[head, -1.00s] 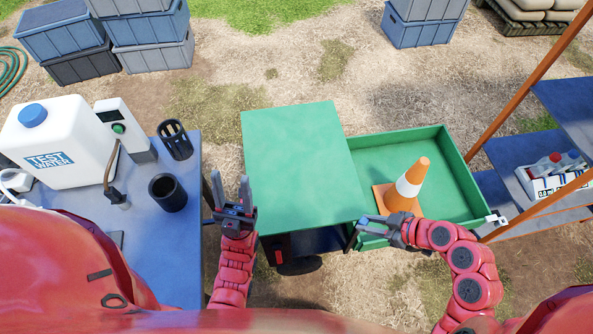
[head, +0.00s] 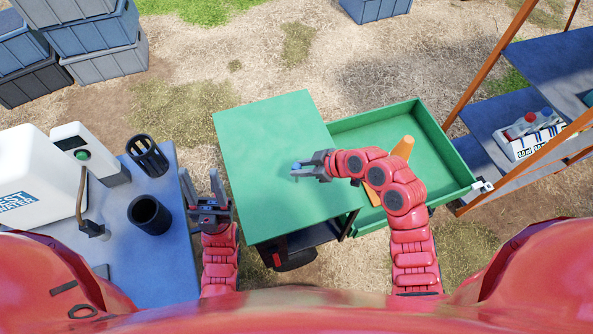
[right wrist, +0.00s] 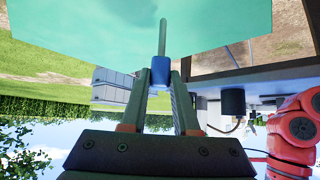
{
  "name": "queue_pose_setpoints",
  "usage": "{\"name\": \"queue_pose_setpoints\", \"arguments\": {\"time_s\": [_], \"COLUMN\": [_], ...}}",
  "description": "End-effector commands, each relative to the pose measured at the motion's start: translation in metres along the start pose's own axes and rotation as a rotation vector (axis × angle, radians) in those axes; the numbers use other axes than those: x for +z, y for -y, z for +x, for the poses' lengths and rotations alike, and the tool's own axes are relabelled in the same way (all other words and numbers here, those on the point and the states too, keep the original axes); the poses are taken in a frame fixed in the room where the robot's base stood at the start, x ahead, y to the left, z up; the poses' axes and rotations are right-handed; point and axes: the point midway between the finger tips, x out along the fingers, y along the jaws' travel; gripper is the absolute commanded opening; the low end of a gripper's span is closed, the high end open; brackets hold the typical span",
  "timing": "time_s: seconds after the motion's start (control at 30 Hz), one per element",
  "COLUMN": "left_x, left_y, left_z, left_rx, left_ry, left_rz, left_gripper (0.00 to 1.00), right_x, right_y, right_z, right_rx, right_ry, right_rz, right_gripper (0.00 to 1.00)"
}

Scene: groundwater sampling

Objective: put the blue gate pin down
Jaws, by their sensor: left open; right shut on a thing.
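The blue gate pin (right wrist: 160,71) is between the fingers of my right gripper (right wrist: 160,98) in the right wrist view, its blue head gripped and its thin grey shank pointing away toward the green surface. In the head view my right gripper (head: 308,170) is shut on the pin (head: 296,166) over the green table top (head: 265,140). I cannot tell whether the pin touches the top. My left gripper (head: 208,195) is open and empty, between the blue-grey table and the green top.
A green tray (head: 437,128) right of the top holds an orange cone (head: 404,147), partly hidden by my right arm. The blue-grey table (head: 175,245) bears a black cup (head: 150,215), a slotted black holder (head: 146,155) and a white jug (head: 28,180). Most of the green top is clear.

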Motion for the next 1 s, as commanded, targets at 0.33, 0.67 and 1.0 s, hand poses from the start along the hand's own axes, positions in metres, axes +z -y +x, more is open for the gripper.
{"name": "queue_pose_setpoints", "arguments": {"time_s": [0.33, 0.67, 1.0], "left_x": [0.002, 0.002, 0.004], "left_y": [0.000, -0.001, -0.001], "left_z": [-0.009, -0.011, -0.022], "left_rx": [0.000, 0.000, 0.000], "left_ry": [0.000, 0.000, 0.000], "left_rz": [0.000, 0.000, 0.000], "left_gripper": [0.50, 0.50, 0.50], "right_x": [0.008, 0.016, 0.022], "right_y": [-0.003, -0.004, -0.004], "right_z": [0.027, 0.036, 0.042], "right_rx": [-0.002, 0.002, 0.002], "right_ry": [0.004, -0.001, 0.000], "right_rz": [0.002, 0.000, 0.000], "right_gripper": [0.00, 0.00, 0.00]}}
